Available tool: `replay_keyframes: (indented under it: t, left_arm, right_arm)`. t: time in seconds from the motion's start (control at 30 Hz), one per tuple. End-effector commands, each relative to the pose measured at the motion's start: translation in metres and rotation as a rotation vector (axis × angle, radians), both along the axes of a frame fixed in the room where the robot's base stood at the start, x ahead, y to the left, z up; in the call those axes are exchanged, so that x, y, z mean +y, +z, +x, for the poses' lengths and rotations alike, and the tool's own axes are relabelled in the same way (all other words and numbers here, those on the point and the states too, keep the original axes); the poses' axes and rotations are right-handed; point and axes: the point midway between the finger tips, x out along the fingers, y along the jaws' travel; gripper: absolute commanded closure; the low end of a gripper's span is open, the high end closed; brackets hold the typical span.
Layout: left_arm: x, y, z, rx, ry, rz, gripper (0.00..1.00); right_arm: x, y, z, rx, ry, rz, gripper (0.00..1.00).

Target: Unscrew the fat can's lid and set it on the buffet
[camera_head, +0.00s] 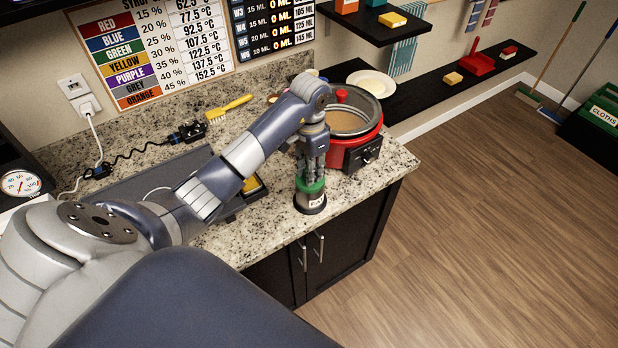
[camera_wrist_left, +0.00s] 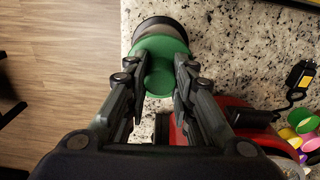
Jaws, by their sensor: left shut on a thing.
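The fat can (camera_head: 311,203) is a dark, short can with a pale label. It stands near the front right corner of the granite counter. Its green lid (camera_head: 309,187) is at its top; I see no gap between them. My left gripper (camera_head: 313,178) comes down from above and is shut on the lid. In the left wrist view the lid (camera_wrist_left: 160,70) is between the two fingers of the gripper (camera_wrist_left: 158,88), with the grey and dark can (camera_wrist_left: 160,25) beyond it. The fingers hide part of the lid. My right gripper is not in view.
A red cooker (camera_head: 363,140) stands on the counter right behind the can. The granite counter (camera_head: 260,235) is clear to the left front of the can. A dark tray (camera_head: 150,172), a yellow brush (camera_head: 230,108) and a black cabled device (camera_head: 188,132) lie further left.

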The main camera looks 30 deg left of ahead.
Motion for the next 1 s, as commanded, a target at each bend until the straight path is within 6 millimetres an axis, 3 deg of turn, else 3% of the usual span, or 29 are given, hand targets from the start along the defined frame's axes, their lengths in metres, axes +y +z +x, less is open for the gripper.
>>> replay_keyframes:
  t: [0.5, 0.77, 0.8, 0.87, 1.0]
  left_arm:
    - [-0.0012, 0.002, 0.0021, -0.008, 0.189, -0.004, 1.0]
    - [0.0003, 0.0018, 0.0015, -0.006, 0.2, 0.0, 1.0]
    - [0.0003, 0.0018, 0.0014, -0.005, 0.2, 0.0, 0.7]
    - [0.0003, 0.0017, 0.0013, -0.005, 0.2, 0.0, 0.56]
    - [0.0002, 0.001, 0.0006, -0.002, 0.199, 0.0, 0.53]
  right_arm:
    - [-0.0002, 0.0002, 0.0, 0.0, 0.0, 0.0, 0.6]
    - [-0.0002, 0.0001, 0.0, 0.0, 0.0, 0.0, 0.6]
    - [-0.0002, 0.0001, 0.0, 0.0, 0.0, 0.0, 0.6]
    - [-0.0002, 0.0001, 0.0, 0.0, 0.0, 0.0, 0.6]
    - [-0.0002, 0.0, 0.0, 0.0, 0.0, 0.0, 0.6]
